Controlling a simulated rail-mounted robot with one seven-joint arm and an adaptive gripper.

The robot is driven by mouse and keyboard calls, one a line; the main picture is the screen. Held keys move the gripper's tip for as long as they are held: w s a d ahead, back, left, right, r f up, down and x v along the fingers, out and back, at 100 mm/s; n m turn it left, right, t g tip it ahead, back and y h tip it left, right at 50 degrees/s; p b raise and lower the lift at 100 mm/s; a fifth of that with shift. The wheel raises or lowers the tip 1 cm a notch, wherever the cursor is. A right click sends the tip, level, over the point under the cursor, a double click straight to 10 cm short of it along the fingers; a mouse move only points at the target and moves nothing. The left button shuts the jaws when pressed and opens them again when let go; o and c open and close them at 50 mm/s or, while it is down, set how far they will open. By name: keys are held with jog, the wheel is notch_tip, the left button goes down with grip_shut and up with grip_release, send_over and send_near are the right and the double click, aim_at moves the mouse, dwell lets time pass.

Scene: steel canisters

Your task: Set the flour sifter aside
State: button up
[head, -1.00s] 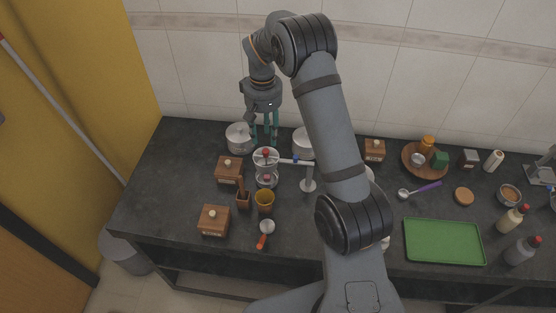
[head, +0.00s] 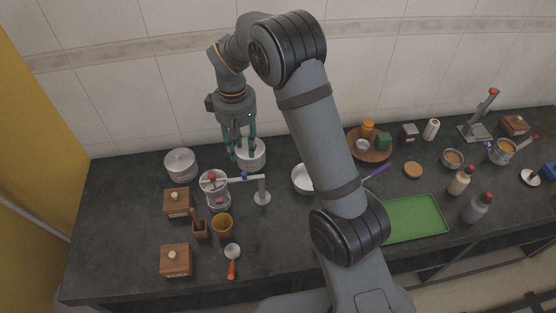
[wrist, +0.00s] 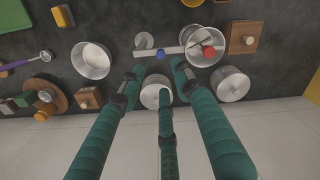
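What looks like the flour sifter (head: 213,179), a round metal vessel with a red knob, sits at the left end of a horizontal bar on a metal stand (head: 262,191). A blue knob is on the bar. Another clear or metal vessel shows below the sifter. The sifter also shows in the wrist view (wrist: 199,56). My gripper (head: 240,157) is open, its green fingers spread and pointing down behind the bar. A steel canister (head: 252,157) stands behind or between the fingers; contact cannot be told. In the wrist view it shows between the fingertips (wrist: 156,92).
A lidded steel canister (head: 180,164) stands at back left. A white-lined pan (head: 302,179) stands right of the stand. The tiled wall is close behind.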

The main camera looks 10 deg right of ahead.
aim_at(244, 173)
jog(key=shift+n, duration=0.8)
notch_tip(244, 173, down, 11)
jog(key=shift+a+r+p, duration=0.1)
jog(key=shift+r+p, duration=0.1)
jog(key=shift+p, duration=1)
jog(key=shift+c, duration=1.3)
grip_shut()
